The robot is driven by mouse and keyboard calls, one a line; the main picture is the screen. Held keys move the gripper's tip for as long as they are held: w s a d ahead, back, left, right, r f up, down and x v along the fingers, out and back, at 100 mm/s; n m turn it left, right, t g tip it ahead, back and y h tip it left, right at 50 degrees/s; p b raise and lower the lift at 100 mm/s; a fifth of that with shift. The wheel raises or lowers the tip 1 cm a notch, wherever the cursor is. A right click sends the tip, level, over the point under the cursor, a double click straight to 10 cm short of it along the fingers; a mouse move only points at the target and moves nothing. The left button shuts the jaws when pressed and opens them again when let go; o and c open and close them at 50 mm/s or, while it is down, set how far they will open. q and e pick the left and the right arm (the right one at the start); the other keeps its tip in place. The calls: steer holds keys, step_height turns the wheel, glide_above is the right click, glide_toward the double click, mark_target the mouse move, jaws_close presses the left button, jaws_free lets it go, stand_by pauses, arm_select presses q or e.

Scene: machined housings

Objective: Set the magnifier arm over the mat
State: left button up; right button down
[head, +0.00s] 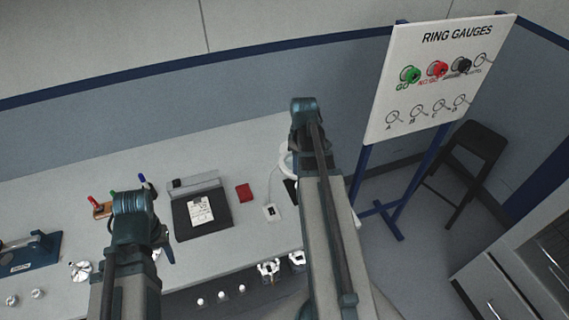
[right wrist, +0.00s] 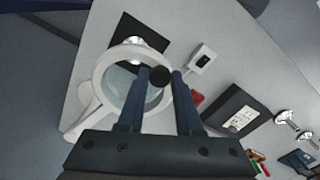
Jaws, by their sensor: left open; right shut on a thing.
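The magnifier is a white ring with a clear lens (right wrist: 97,83) and a pale arm, seen in the right wrist view; in the head view only part of its white ring (head: 285,162) shows beside my right arm. The black mat (right wrist: 126,26) lies behind the ring, and the ring overlaps its near part in this view. A shiny metal piece is on the mat. My right gripper (right wrist: 163,76) is shut on a dark round knob at the ring's edge. My left gripper (head: 166,246) is open, near the table's front, partly hidden by its arm.
A dark scale-like box with a paper (head: 201,212), a red block (head: 244,193) and a small white box (head: 271,212) lie on the table. Coloured-handled tools (head: 101,208) stand left. A ring gauge board (head: 440,75) and a stool (head: 470,155) stand right.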

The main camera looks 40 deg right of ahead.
steer(key=shift+s+d+n, duration=0.4)
steer(key=shift+s+d, duration=0.05)
steer(key=shift+d, duration=0.4)
steer(key=shift+s+d+n, duration=0.4)
steer(key=shift+s+d, duration=0.05)
steer(key=shift+d, duration=0.4)
steer(key=c, duration=0.6)
jaws_free()
steer(key=shift+d, duration=0.15)
step_height(320, 180, up, 14)
steer(key=p, duration=1.4)
